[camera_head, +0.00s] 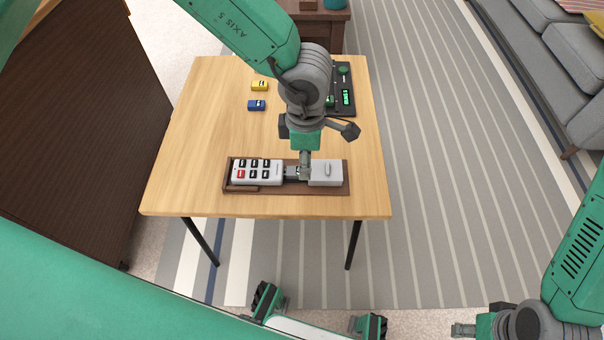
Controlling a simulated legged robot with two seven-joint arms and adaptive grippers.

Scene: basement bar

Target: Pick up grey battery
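A dark grey battery-like block (291,173) sits between the button end of a light grey remote (258,171) and a pale grey cover piece (326,173), in a brown wooden tray (285,190). My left gripper (305,172) points down at the tray, beside the block's right end and next to the cover. Its fingers are seen nearly edge-on, so their opening and any contact with the block are unclear. A yellow battery (259,86) and a blue battery (257,105) lie farther back. My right gripper (463,330) is low at the right, away from the table.
The wooden table (185,160) is clear at its left and front right. A dark brown cabinet (85,110) is left and a grey sofa (560,50) far right.

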